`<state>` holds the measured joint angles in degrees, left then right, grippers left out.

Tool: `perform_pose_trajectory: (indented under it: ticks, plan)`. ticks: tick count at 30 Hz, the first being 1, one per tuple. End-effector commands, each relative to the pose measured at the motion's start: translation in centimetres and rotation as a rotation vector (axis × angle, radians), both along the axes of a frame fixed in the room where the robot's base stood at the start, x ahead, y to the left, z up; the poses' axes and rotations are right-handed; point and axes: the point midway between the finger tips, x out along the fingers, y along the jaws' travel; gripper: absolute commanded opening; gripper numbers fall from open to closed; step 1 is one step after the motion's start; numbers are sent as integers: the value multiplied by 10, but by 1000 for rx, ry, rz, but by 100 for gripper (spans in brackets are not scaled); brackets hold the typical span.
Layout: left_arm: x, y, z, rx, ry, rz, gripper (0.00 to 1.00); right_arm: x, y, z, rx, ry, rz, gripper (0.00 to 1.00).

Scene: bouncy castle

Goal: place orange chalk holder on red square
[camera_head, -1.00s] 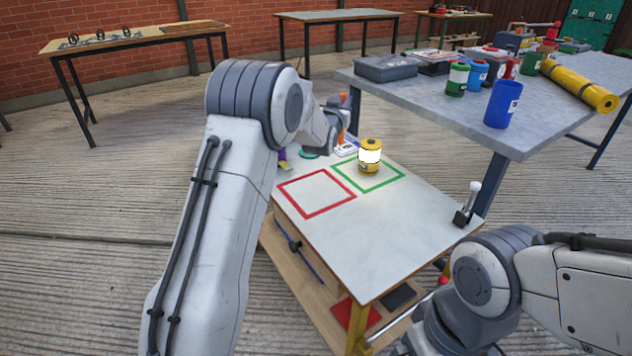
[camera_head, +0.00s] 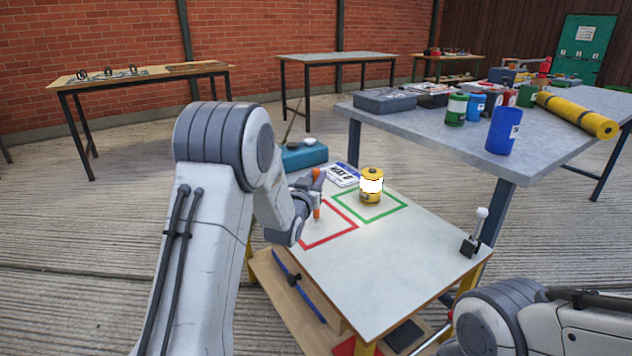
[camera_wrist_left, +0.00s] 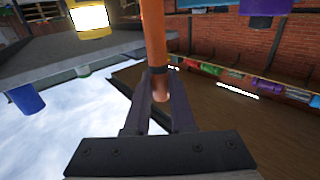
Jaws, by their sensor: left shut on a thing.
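My left gripper (camera_head: 314,196) is shut on the orange chalk holder (camera_head: 317,211), whose orange ends show above and below the fingers. In the left wrist view, the orange holder (camera_wrist_left: 153,30) stands between the two dark fingertips (camera_wrist_left: 160,85). In the head view, the holder is roughly upright by the back-left part of the red square (camera_head: 332,238), an outline on the small white table. My gripper and forearm hide part of the outline. Whether the holder touches the tabletop cannot be told. My right gripper is out of frame; only its arm shows at lower right.
A number plate (camera_head: 342,175) and a teal box (camera_head: 303,156) lie behind. A small lever (camera_head: 474,232) stands at the table's right edge. The front tabletop is clear.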

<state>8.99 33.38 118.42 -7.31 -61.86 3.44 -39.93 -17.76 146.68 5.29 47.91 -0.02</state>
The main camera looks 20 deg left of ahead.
Motion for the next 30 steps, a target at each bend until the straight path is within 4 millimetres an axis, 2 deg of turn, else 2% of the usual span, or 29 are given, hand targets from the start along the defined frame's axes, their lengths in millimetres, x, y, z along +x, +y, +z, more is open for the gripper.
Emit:
perform_pose_trajectory:
  ticks: [9,10,11,12,24,30]
  plan:
    - [0,0,-3,0,-2,0,0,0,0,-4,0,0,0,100]
    - [0,0,-1,0,-1,0,34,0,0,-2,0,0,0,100]
    - [0,0,-1,0,-1,0,45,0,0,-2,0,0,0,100]
    - [0,0,-1,0,-1,0,52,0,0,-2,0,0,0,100]
    - [-1,0,4,0,0,0,52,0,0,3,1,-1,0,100]
    - [-35,-1,3,-1,2,2,52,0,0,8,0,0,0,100]
